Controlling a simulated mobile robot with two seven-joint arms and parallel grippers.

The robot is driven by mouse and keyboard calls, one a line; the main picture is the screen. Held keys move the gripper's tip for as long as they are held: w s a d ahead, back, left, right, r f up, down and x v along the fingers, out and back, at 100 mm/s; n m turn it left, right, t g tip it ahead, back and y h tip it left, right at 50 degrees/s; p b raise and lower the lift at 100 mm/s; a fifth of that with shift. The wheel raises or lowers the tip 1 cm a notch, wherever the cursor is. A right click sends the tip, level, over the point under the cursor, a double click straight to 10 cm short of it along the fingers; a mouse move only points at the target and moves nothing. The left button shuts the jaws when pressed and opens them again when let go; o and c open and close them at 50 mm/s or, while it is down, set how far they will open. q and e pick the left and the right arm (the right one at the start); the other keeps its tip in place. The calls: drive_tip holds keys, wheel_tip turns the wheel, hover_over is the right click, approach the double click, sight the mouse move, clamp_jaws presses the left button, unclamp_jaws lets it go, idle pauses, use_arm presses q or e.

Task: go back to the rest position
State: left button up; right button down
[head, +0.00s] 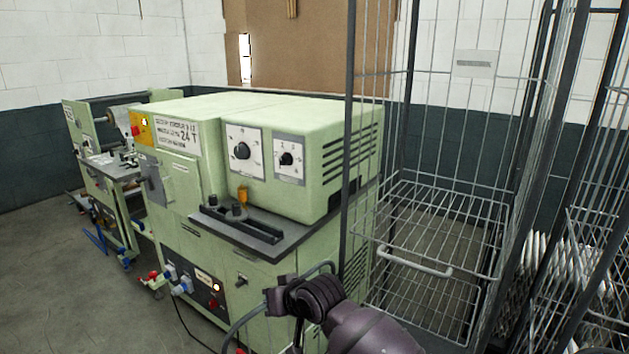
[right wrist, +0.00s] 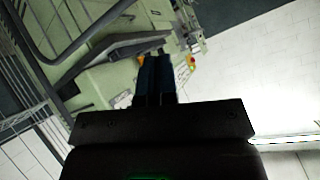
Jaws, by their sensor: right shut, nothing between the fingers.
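My right arm reaches into the head view from the bottom, with its dark purple links in front of the green machine. The fingers of my right gripper are not clear in the head view. In the right wrist view my right gripper (right wrist: 155,80) is shut, its two dark fingers side by side with nothing between them. Beyond the fingers the green machine shows tilted. My left gripper is in neither view.
A green machine (head: 260,110) with dials and a dark ledge (head: 238,232) stands in the middle. A wire cage trolley (head: 440,200) stands at its right. Pleated white filters (head: 540,262) sit behind the bars at far right. Grey floor (head: 40,260) is open at the left.

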drive_tip(key=d+r+t, duration=0.3)
drive_tip(key=d+t, duration=0.1)
drive_tip(key=d, duration=0.3)
drive_tip(key=s+d+f+m+t+h, duration=0.1)
drive_tip(key=s+d+f+t+h, duration=0.15)
drive_tip(key=d, duration=0.45)
drive_tip(key=s+d+f+m+t+h, duration=0.1)
drive_tip(key=s+d+f, duration=0.3)
drive_tip(key=d, duration=0.3)
drive_tip(key=s+d+f+g+h, duration=0.1)
drive_tip(key=s+d+f, duration=0.4)
drive_tip(key=s, duration=0.3)
drive_tip(key=s+d+f+m+g+h, duration=0.1)
drive_tip(key=s+d+f+h, duration=0.1)
drive_tip(key=s+d+f, duration=0.3)
drive_tip(key=s+d+f+m+g+h, duration=0.1)
drive_tip(key=s+d+f, duration=0.4)
drive_tip(key=s, duration=0.5)
drive_tip(key=shift+s+d+h, duration=0.25)
drive_tip(key=shift+s+h, duration=0.05)
drive_tip(key=shift+h, duration=0.05)
drive_tip(key=shift+f, duration=0.1)
